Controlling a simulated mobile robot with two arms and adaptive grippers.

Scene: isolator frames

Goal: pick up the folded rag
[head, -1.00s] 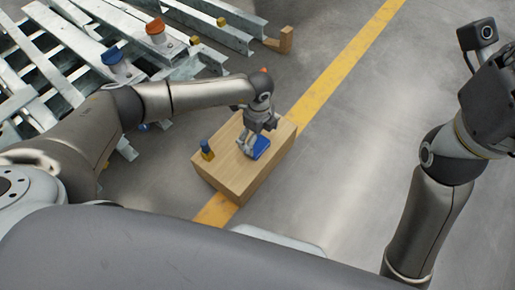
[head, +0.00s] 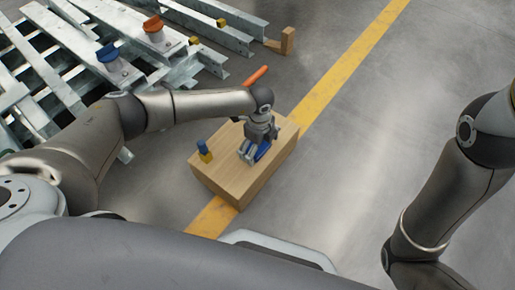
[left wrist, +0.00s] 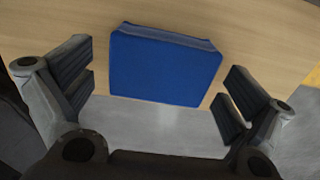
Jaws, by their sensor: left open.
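The folded rag (left wrist: 163,68) is a blue, roughly square pad lying on the top of a wooden block (head: 225,178). In the left wrist view it sits between the two open fingers of my left gripper (left wrist: 160,95), apart from both. In the head view my left gripper (head: 252,153) is low over the block and hides much of the rag (head: 262,151). Nothing is held in it. My right arm stands at the right edge of the head view, with its gripper out of the frame.
Metal beams (head: 60,70) with a blue knob (head: 108,53) and an orange knob (head: 153,24) lie at the upper left. An orange bar (head: 256,75) lies behind the block. Floor to the right is clear.

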